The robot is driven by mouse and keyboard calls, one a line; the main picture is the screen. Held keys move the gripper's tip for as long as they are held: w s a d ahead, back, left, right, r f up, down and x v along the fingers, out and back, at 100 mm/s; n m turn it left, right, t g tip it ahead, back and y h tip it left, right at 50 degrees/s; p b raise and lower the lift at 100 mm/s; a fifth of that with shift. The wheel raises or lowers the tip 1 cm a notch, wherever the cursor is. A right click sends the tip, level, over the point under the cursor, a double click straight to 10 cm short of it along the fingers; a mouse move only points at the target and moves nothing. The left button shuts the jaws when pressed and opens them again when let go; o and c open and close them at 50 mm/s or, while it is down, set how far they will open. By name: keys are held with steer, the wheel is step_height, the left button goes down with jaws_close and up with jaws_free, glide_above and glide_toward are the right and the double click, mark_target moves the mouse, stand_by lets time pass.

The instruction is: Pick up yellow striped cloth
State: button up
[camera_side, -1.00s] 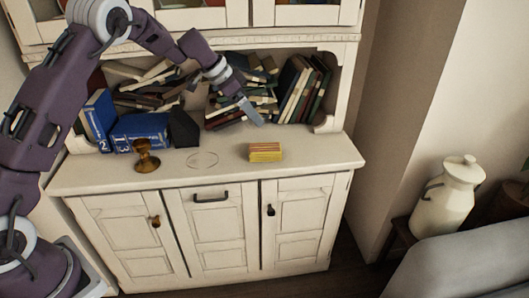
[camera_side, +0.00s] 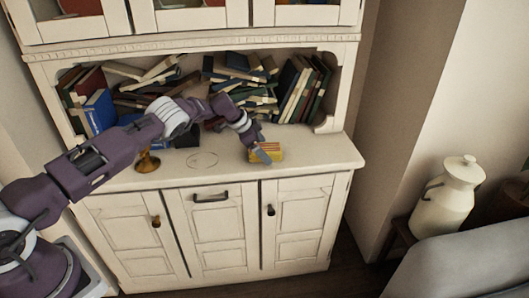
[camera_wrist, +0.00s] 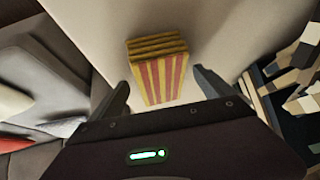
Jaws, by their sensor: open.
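The yellow striped cloth (camera_side: 270,152) is a folded block with red stripes, lying on the right part of the cabinet's counter. In the wrist view the cloth (camera_wrist: 158,68) stands out ahead of my gripper, between the lines of the two fingers. My gripper (camera_side: 262,154) is at the cloth in the side view and hides its left part. In the wrist view my gripper (camera_wrist: 162,92) has its fingers spread, one on each side of the cloth's near end. I cannot tell whether a finger touches it.
The white counter (camera_side: 325,152) is bare to the right of the cloth. Books (camera_side: 300,90) fill the shelf behind it. A brown wooden object (camera_side: 147,162) stands at the left, partly behind my arm. A white jug (camera_side: 448,197) stands on a stool at the right.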

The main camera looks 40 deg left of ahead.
steer(key=c, duration=1.4)
step_height(320, 180, up, 10)
steer(key=shift+r, duration=0.1)
